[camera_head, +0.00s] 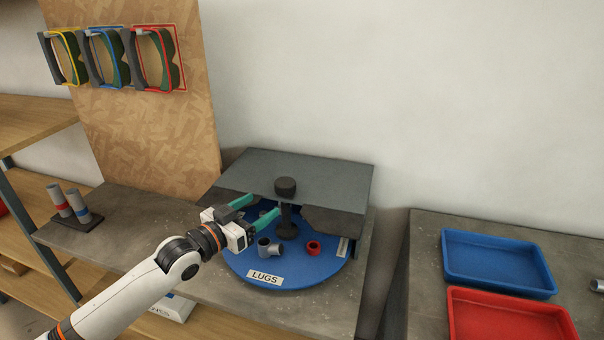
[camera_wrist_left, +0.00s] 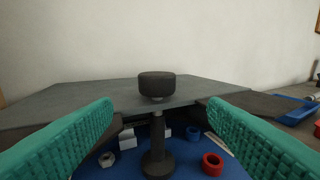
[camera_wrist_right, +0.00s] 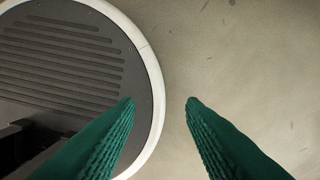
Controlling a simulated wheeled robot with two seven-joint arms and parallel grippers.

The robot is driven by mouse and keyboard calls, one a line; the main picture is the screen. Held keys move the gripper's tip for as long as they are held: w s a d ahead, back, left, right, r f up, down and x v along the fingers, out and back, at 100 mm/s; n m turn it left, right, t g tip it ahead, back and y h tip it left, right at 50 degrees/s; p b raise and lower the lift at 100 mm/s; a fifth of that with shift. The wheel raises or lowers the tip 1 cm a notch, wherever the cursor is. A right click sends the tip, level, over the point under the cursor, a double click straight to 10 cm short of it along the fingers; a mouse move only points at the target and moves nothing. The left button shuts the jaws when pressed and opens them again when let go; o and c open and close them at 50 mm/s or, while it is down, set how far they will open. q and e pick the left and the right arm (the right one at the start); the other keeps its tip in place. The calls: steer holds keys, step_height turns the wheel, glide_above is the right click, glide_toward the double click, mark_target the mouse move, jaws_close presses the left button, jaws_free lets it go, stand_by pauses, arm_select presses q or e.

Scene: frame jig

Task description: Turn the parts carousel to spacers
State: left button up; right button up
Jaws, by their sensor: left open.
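The parts carousel (camera_head: 315,273) is a round blue turntable, partly under a grey cover plate (camera_head: 330,180). A white label reading LUGS (camera_head: 265,277) faces front; another label (camera_head: 342,246) at the right is too small to read. A dark post with a round black knob (camera_head: 286,186) rises at its middle; the knob also shows in the left wrist view (camera_wrist_left: 157,85). My right gripper (camera_wrist_right: 162,100) is open and empty above the floor.
Blue (camera_head: 498,262) and red (camera_head: 508,318) trays stand on the right bench, across a gap. A rack of two grey cylinders (camera_head: 78,215) stands at the left.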

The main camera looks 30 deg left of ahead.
mark_target(292, 179)
arm_select(q)
steer(key=shift+w+a+r, duration=0.1)
steer(key=shift+w+r, duration=0.25)
steer(key=shift+w, duration=0.25)
steer(key=shift+w+r, duration=0.3)
steer(key=shift+w, duration=0.25)
steer(key=w, duration=0.2)
steer(key=w+p, duration=0.1)
steer(key=shift+w+d+r, duration=0.1)
steer(key=shift+w+d, duration=0.2)
steer(key=w, duration=0.2)
steer(key=w+p, duration=0.1)
steer(key=w, duration=0.1)
steer(key=shift+w+d, duration=0.1)
steer(key=shift+d, duration=0.25)
steer(key=shift+w+d+f, duration=0.1)
steer(key=shift+w+f, duration=0.05)
steer(key=shift+w, duration=0.35)
steer(key=shift+w+d+f, duration=0.1)
steer(key=shift+w, duration=0.4)
arm_select(e)
steer(key=shift+s+d+r, duration=0.15)
steer(key=shift+d+r, duration=0.05)
steer(key=shift+r, duration=0.85)
arm_select(q)
steer(key=shift+c, duration=0.5)
